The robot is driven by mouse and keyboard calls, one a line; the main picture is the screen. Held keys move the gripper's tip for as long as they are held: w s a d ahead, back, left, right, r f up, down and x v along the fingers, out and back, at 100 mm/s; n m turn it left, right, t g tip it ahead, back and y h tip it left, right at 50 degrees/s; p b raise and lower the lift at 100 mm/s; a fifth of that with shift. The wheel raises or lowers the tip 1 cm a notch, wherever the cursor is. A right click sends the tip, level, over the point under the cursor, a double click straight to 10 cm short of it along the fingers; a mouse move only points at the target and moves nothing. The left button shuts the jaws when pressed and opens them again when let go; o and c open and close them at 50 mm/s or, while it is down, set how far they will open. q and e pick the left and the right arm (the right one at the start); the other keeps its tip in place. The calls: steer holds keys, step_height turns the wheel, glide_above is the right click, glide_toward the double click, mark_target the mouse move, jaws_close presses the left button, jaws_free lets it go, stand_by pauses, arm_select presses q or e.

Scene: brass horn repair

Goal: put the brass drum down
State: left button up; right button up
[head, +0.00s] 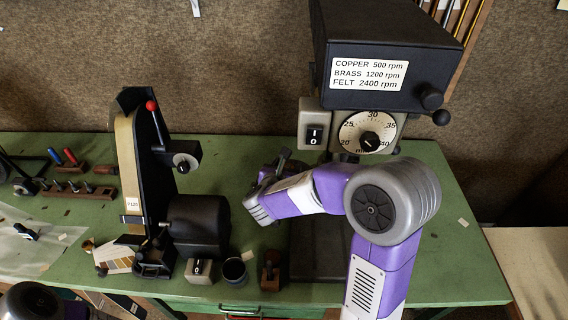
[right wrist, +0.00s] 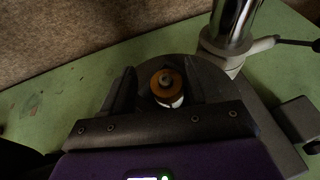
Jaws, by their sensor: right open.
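A small round piece with an orange-brown top, a grey centre and a pale lower side, seemingly the brass drum (right wrist: 168,88), stands on a dark round plate (right wrist: 215,88) in the right wrist view. My right gripper (right wrist: 160,78) is open, with one dark finger on each side of it. A gap shows at the left finger; the right finger is closer, and I cannot tell if it touches. In the head view my right gripper (head: 264,190) is beside the drill press, and the drum is hidden there. My left gripper is not in view.
The drill press (head: 385,60) stands right behind my right arm; its shiny column (right wrist: 232,25) rises behind the plate. A belt sander (head: 135,170) stands left on the green bench (head: 455,265). A dark cup (head: 235,271) and small blocks line the front edge.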

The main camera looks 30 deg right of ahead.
steer(key=v, duration=1.2)
steer(key=shift+d, duration=0.1)
